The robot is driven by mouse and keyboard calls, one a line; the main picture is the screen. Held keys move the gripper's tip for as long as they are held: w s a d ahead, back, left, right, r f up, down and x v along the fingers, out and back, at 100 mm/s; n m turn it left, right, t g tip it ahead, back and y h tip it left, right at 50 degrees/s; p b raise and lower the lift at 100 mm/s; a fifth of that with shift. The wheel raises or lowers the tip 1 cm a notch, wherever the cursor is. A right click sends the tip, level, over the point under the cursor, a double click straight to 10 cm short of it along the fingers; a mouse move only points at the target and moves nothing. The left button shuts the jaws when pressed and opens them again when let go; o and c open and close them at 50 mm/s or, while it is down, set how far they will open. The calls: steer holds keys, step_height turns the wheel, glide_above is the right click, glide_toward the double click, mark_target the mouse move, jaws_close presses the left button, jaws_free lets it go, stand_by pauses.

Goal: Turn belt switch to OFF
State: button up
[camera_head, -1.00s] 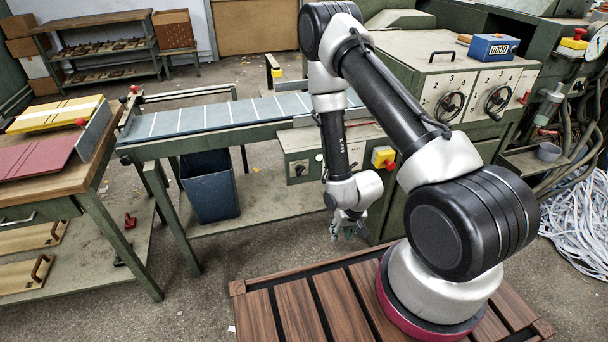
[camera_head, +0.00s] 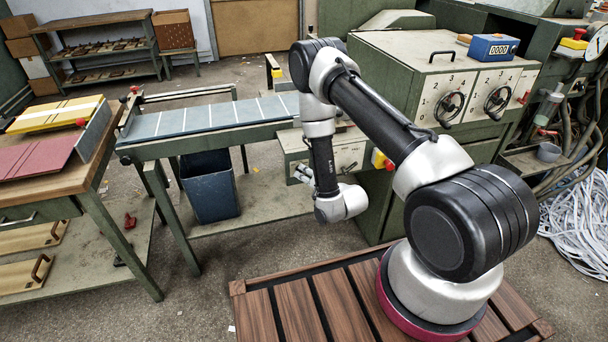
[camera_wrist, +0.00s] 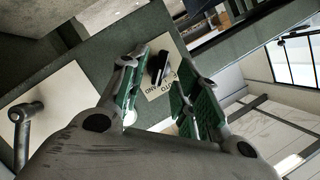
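My gripper (camera_head: 304,174) is at the front face of the green control box with a cream panel (camera_head: 338,152), under the belt's right end. In the wrist view my gripper (camera_wrist: 163,75) is open, with green-padded fingers on both sides of a black switch knob (camera_wrist: 158,68). The knob sits on a cream label plate (camera_wrist: 164,92) with upside-down, partly hidden lettering. I cannot tell whether the fingers touch the knob. In the head view the gripper hides this part of the panel, and no OFF mark is readable.
A red button on a yellow box (camera_head: 380,160) is just right of the arm. A metal lever (camera_wrist: 24,118) on another pale plate is at the wrist view's left. The belt (camera_head: 210,117) runs left from the box. A blue bin (camera_head: 208,187) stands below it.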

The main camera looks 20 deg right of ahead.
steer(key=shift+x, duration=0.8)
jaws_close()
steer(key=shift+a+r+n+h, duration=0.1)
steer(key=shift+a+n+h, duration=0.1)
steer(key=shift+n+h, duration=0.75)
steer(key=n+h, duration=0.1)
steer(key=n, duration=0.1)
steer(key=n+h, duration=0.1)
steer(key=n, duration=0.1)
steer(key=shift+a+g, duration=0.15)
steer(key=shift+g, duration=0.15)
steer(key=shift+a+n+h, duration=0.15)
steer(key=shift+n+h, duration=0.9)
steer(key=shift+n, duration=0.6)
steer(key=shift+a+n+h, duration=0.15)
steer(key=shift+n+h, duration=0.85)
steer(key=shift+n, duration=0.6)
steer(key=shift+t, duration=0.4)
